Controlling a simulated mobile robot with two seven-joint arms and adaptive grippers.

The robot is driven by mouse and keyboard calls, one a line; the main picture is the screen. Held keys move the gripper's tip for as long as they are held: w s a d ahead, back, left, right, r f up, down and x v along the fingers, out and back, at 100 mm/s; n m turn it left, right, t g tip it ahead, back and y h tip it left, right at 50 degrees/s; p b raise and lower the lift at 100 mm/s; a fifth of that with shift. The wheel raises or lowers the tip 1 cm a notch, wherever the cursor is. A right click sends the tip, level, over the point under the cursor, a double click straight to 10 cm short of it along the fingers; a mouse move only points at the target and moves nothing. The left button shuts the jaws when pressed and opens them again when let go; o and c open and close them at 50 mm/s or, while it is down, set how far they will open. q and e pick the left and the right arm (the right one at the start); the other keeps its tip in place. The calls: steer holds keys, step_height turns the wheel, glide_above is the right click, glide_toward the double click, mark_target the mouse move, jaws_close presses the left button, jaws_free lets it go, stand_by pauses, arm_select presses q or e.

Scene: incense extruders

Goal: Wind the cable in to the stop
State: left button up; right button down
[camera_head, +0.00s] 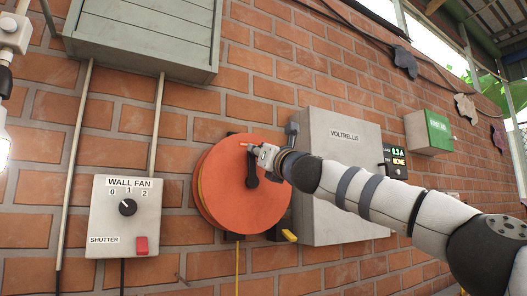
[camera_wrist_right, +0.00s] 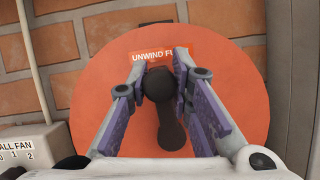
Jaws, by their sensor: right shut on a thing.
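An orange cable reel (camera_head: 222,190) is mounted on the brick wall, and its disc fills much of the right wrist view (camera_wrist_right: 225,60). A black crank (camera_head: 252,180) sits on its face. In the right wrist view the crank's knob (camera_wrist_right: 158,84) is at the upper end, with the crank arm running down from it. My right gripper (camera_head: 262,155) is shut on the knob, one finger on each side. A yellow cable (camera_head: 237,268) hangs straight down below the reel; its lower end is out of view. My left gripper is not in view.
A grey VOLTRELLIS cabinet (camera_head: 335,150) stands close right of the reel, with a small lit display (camera_head: 398,158) beside it. A yellow-ended part (camera_head: 289,236) juts out below the reel. A WALL FAN switch box (camera_head: 126,230) is at left, a grey louvred box (camera_head: 145,35) above.

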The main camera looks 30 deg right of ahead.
steer(key=shift+d+m+h, duration=0.3)
steer(key=shift+m+h, duration=0.1)
steer(key=c, duration=1.4)
jaws_free()
steer(key=shift+d, duration=0.1)
steer(key=shift+f, duration=0.1)
steer(key=shift+s+f, duration=0.15)
steer(key=shift+s, duration=0.25)
steer(key=v, duration=1.1)
